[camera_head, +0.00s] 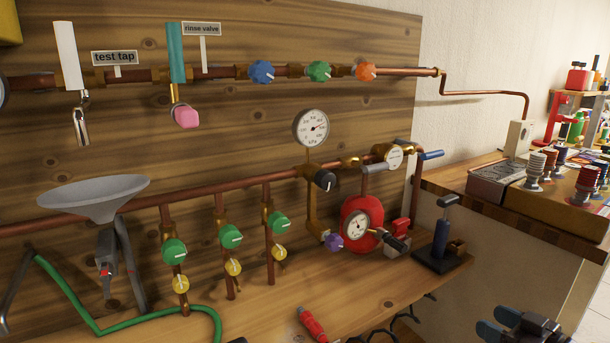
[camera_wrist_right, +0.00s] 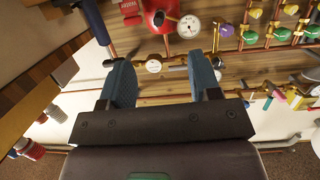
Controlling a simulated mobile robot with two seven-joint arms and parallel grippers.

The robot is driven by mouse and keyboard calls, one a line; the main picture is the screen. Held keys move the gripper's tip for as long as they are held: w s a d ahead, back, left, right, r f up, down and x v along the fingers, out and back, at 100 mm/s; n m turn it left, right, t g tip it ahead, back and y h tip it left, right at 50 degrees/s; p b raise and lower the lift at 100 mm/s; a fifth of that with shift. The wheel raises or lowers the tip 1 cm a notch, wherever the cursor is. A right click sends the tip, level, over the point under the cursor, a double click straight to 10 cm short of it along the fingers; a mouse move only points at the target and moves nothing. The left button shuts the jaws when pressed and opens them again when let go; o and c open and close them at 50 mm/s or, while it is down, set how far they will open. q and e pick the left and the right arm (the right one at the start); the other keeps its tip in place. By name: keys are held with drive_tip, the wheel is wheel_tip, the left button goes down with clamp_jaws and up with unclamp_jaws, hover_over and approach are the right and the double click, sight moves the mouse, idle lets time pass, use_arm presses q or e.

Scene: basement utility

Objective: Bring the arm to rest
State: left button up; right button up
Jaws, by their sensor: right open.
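My right gripper (camera_head: 500,322) shows at the bottom right of the head view, in front of the bench's right end and partly cut off by the frame. In the right wrist view its two blue-teal fingers (camera_wrist_right: 162,82) stand wide apart with nothing between them. Beyond the fingers the wrist view shows the pipe panel, out of contact. My left gripper is not in view.
A wooden panel carries copper pipes, green valves (camera_head: 230,236) and a pressure gauge (camera_head: 311,128). A grey funnel (camera_head: 95,198) stands left. A red tank (camera_head: 362,224) and a dark stand (camera_head: 441,261) sit on the bench near my right gripper. A side counter (camera_head: 510,210) is loaded with parts.

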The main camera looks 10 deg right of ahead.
use_arm(q)
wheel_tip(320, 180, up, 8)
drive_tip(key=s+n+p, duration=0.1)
drive_tip(key=p, duration=0.9)
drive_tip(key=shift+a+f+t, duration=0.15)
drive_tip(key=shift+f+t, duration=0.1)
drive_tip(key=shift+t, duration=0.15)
use_arm(e)
drive_tip(key=s+a+f+m+g+h, duration=0.1)
drive_tip(key=s+a+f, duration=0.2)
drive_tip(key=s+a, duration=0.3)
drive_tip(key=s+a+f+g+h, duration=0.1)
drive_tip(key=s+a, duration=0.5)
drive_tip(key=s, duration=0.6)
drive_tip(key=s+a+f+m+g+h, duration=0.1)
drive_tip(key=s+a+f+h, duration=0.1)
drive_tip(key=s+a+f, duration=0.3)
drive_tip(key=s+f, duration=0.1)
drive_tip(key=s, duration=0.3)
drive_tip(key=shift+a+m+g+h, duration=0.3)
drive_tip(key=shift+a+g+h, duration=0.1)
